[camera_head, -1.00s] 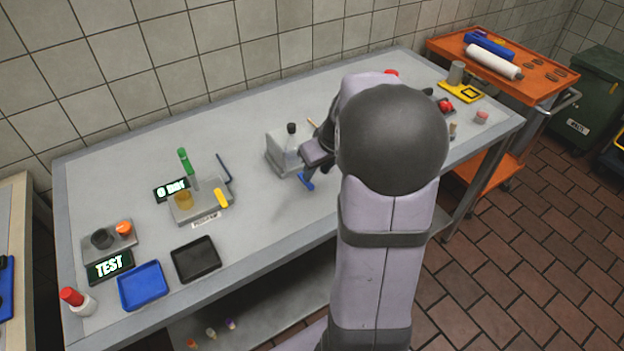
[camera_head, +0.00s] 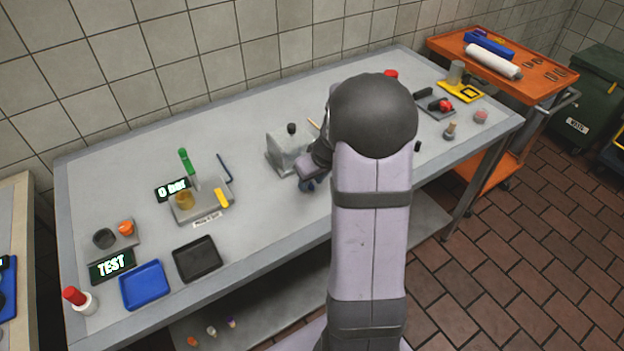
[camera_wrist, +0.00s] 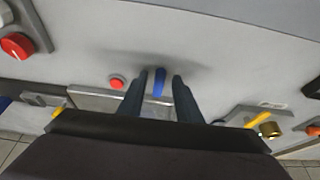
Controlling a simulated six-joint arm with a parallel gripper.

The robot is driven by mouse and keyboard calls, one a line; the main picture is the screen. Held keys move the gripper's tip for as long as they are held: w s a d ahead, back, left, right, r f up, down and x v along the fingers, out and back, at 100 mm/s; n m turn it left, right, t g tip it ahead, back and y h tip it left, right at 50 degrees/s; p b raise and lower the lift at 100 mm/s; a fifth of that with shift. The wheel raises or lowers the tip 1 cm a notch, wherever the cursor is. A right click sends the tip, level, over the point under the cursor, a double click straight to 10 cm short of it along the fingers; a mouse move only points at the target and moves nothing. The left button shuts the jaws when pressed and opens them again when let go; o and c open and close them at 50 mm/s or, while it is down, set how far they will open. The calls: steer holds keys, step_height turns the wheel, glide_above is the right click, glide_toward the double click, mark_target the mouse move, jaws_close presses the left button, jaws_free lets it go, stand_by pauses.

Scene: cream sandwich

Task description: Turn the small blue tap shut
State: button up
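The small blue tap handle (camera_wrist: 158,83) shows in the wrist view in front of a grey metal block (camera_wrist: 90,101). My gripper (camera_wrist: 159,85) is open, with one dark finger on each side of the blue handle. A narrow gap shows on both sides, so the fingers look apart from it. In the head view my gripper (camera_head: 308,184) is low at the front of the grey block (camera_head: 281,155), and my wrist and fingers hide most of the tap there.
A gauge block with a yellow lever (camera_head: 221,197) and a "0 bar" display (camera_head: 172,190) stands to the left. A black tray (camera_head: 197,260) and blue tray (camera_head: 145,286) lie at the front left. A red button (camera_wrist: 117,82) sits beside the tap in the wrist view.

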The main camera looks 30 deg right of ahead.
jaws_close()
